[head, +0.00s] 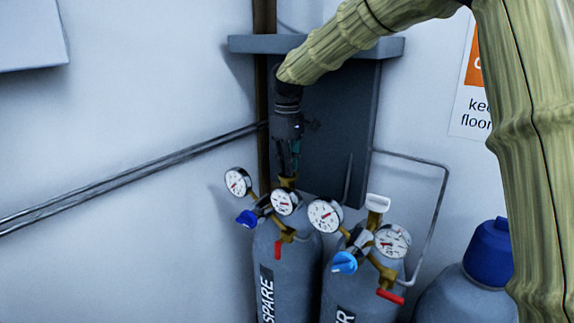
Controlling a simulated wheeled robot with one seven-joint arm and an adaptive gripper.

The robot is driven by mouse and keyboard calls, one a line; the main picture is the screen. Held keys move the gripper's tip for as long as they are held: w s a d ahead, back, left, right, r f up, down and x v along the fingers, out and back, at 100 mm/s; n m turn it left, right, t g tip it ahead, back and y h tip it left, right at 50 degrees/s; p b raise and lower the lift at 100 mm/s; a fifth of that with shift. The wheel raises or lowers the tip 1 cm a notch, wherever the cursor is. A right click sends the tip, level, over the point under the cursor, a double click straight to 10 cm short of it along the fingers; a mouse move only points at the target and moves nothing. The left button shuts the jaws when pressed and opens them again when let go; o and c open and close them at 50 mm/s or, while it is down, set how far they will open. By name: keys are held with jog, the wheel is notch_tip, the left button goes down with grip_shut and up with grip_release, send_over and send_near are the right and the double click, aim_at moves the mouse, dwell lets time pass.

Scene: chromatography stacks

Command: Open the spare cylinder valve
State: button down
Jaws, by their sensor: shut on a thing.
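The spare cylinder (285,252), grey with a black label reading SPARE, stands upright at the wall. Its brass valve stem (288,183) shows just under my gripper (288,160). My gripper points down from above and is shut on the top of this valve. The valve's handle is hidden between the fingers. I cannot tell how far the valve is turned. The spare's regulator carries two white round gauges (238,182), a dark blue knob (247,218) and a red lever (278,250).
A second grey cylinder (362,295) stands close at right, with a white valve handle (377,202), two gauges, a light blue knob and a red lever. A blue-capped vessel (488,250) is further right. A dark wall panel (335,130) is behind; pipes (130,175) run left.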

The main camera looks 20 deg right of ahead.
jog(key=shift+r+n, duration=0.2)
jog(key=shift+n, duration=0.1)
jog(key=shift+d, duration=0.1)
jog(key=c, duration=1.5)
grip_release()
jog(key=shift+c, duration=0.2)
jog(key=shift+s+d, duration=0.1)
jog(key=shift+f, duration=0.1)
jog(key=shift+r, duration=0.2)
notch_tip(320, 180, up, 12)
jog(key=shift+f, duration=0.2)
